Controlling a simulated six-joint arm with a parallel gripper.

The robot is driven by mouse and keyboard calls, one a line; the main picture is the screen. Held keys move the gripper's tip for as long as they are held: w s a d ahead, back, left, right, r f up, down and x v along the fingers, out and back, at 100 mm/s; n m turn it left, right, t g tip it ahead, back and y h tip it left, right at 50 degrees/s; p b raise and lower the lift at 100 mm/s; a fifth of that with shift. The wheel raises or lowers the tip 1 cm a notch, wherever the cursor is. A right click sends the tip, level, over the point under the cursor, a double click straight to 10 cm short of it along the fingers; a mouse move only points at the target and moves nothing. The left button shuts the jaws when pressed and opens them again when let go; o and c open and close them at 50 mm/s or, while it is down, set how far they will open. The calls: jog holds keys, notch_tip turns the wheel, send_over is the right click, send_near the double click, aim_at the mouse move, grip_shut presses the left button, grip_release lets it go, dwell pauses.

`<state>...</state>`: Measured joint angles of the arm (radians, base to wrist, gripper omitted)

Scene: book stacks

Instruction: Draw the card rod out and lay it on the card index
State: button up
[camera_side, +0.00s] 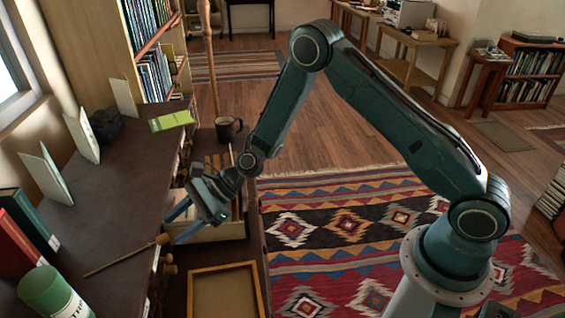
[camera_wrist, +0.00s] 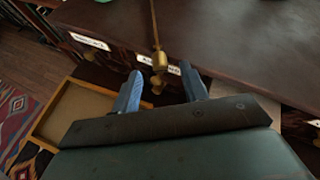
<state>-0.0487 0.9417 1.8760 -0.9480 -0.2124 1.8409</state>
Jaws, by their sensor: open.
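The card rod (camera_side: 125,258) is thin and brown with a brass knob at its near end. In the side view it appears to lie along the dark top of the card index (camera_side: 125,215), its knob at the front edge. In the wrist view the rod (camera_wrist: 155,28) runs back across the dark top (camera_wrist: 230,40), above labelled drawer fronts. My gripper (camera_side: 172,229) is open and empty, beside the knob. In the wrist view the knob shows between the fingertips of my gripper (camera_wrist: 161,70); I cannot tell whether either finger touches it.
A shallow wooden tray (camera_side: 225,262) stands out at the front, below the top. A box of cards (camera_side: 220,232) is behind my gripper.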

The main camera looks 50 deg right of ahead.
jog(key=v, duration=1)
jog(key=shift+s+d+r, duration=0.2)
jog(key=shift+d+r, duration=0.05)
jog(key=shift+d, duration=0.05)
